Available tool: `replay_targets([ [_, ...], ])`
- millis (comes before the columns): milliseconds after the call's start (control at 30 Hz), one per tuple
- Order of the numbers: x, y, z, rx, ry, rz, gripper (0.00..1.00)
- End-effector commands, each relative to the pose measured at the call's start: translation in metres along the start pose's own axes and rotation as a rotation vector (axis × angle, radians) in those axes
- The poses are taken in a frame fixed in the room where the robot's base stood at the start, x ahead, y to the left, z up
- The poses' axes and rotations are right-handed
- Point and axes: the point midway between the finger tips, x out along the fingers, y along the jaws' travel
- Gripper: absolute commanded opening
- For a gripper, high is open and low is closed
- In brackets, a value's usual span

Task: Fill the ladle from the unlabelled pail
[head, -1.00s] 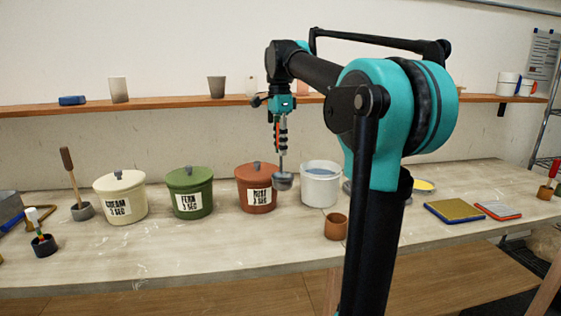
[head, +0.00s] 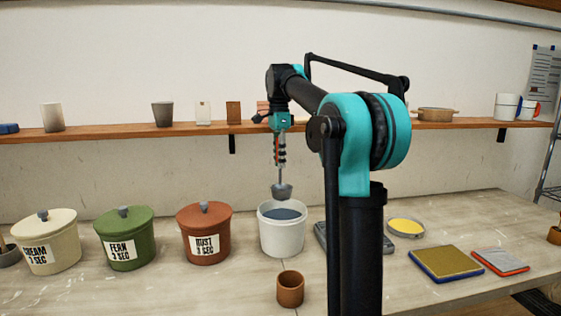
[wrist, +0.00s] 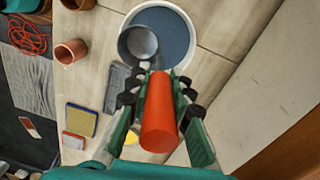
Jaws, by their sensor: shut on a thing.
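The unlabelled pail (head: 283,240) is white and open, with blue-grey liquid (head: 283,214) inside. My gripper (head: 280,150) is shut on the ladle's orange handle, which shows in the wrist view (wrist: 159,112). The ladle hangs upright with its grey bowl (head: 282,191) just above the pail's mouth, apart from the liquid. In the wrist view the bowl (wrist: 139,43) overlaps the near left part of the pail's opening, and its inside looks bare grey.
Lidded, labelled red (head: 205,235), green (head: 126,240) and cream (head: 50,245) pails stand to the left. A terracotta cup (head: 290,289) stands in front of the white pail. A grey block (head: 322,235) lies close on its right. A shelf (head: 200,129) runs behind.

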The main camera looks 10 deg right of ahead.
Motion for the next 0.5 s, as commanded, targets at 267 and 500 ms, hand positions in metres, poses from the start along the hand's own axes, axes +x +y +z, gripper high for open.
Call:
replay_targets([
  [267, 0.009, -0.003, 0.0, 0.0, 0.0, 0.0, 0.0],
  [500, 0.03, -0.003, 0.0, 0.0, 0.0, 0.0, 0.0],
])
